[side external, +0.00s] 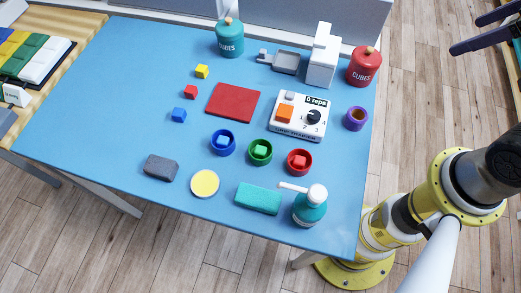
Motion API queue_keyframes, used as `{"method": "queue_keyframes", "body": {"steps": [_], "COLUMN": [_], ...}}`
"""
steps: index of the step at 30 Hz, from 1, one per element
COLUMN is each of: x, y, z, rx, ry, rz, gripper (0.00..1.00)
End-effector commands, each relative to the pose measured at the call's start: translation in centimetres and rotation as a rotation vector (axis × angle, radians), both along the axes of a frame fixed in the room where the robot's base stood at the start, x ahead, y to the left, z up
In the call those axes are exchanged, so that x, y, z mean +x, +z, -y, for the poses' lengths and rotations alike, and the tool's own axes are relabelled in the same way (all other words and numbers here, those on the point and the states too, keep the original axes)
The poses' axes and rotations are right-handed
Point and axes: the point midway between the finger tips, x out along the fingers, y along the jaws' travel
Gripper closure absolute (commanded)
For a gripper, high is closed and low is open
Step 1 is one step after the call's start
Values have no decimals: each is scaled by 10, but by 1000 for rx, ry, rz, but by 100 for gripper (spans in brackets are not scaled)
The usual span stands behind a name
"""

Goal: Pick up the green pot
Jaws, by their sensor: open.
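A small round green pot (252,159) stands in the middle of a row of three pots on the blue table. A light green cube (260,151) sits inside it. A blue pot (213,147) with a blue cube stands to its left. A red pot (291,167) with a red cube stands to its right. My gripper is outside the picture. Only part of my yellow, black and white arm shows at the right, beyond the table's right edge, apart from the pots.
A timer box (284,128) stands behind the green pot, and a red mat (233,103) lies behind left. A purple pot (355,118) is near the right edge. The table's left side is clear.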

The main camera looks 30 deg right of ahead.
Motion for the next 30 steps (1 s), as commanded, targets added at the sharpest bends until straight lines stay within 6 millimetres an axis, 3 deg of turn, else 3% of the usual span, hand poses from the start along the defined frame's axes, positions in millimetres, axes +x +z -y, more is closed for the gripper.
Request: {"method": "queue_keyframes", "body": {"steps": [3, 8, 14, 18, 24, 27, 30], "x": [32, 78, 135, 157, 149, 133, 116], "y": [16, 25, 8, -25, -91, -121, -140], "z": [-14, -48, -127, -197, -290, -319, -332], "rx": [-58, -133, -221, -273, -327, -349, -367], "ry": [166, 413, 769, 1001, 1237, 1308, 1354], "rz": [-28, -78, -163, -231, -339, -389, -428], "gripper": [0, 0, 0, 0, 0, 0, 0]}}
